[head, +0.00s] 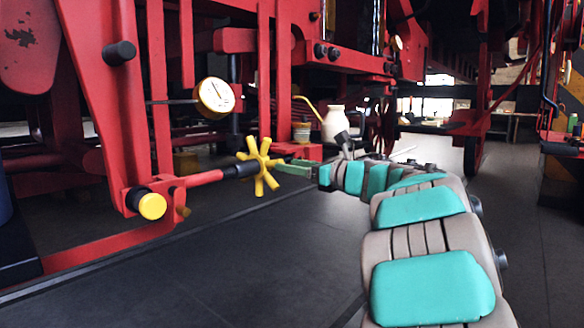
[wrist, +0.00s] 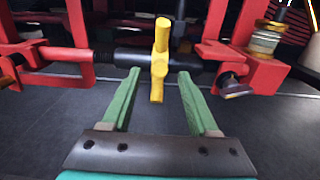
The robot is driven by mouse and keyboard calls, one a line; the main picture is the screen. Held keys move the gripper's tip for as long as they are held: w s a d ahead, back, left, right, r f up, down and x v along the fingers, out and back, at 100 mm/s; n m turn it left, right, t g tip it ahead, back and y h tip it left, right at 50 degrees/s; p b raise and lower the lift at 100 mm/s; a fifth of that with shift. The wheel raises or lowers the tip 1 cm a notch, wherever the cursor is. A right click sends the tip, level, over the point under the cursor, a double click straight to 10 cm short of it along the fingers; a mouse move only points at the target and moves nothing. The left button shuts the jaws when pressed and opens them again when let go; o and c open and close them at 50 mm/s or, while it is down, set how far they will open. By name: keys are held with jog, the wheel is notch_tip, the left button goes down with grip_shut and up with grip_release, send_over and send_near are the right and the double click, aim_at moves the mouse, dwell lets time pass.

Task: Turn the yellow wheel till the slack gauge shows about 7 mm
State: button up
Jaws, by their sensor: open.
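The yellow wheel (head: 260,166) has several stubby spokes and sits at the end of a black and red rod on the red frame. In the wrist view the wheel (wrist: 159,62) shows nearly edge-on, between and just beyond the tips of my gripper (wrist: 159,75). The gripper's green fingers are apart with nothing between them but the view of the wheel. In the head view my gripper (head: 290,166) is just right of the wheel; whether it touches cannot be told. The round white gauge (head: 215,97) with a yellow rim is above left; its reading is too small to tell.
A cream oil can (head: 335,124) with a yellow spout and a small banded pot (head: 302,132) stand behind my gripper on a red ledge. A yellow-capped pin (head: 152,206) sticks out at lower left. The dark floor (head: 230,255) in front is clear.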

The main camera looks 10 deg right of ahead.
aim_at(268, 173)
jog(key=p+x, duration=0.2)
jog(key=x, duration=0.1)
jog(key=shift+w+a, duration=0.3)
jog(key=shift+w+a+f+p, duration=0.2)
jog(key=shift+w+a+p, duration=0.15)
jog(key=shift+w, duration=0.4)
jog(key=shift+c, duration=0.2)
grip_shut()
dwell(0.5)
jog(key=shift+f, duration=0.1)
jog(key=shift+s+f+b, duration=0.1)
jog(key=shift+f+b, duration=1.2)
jog(key=shift+b, duration=0.3)
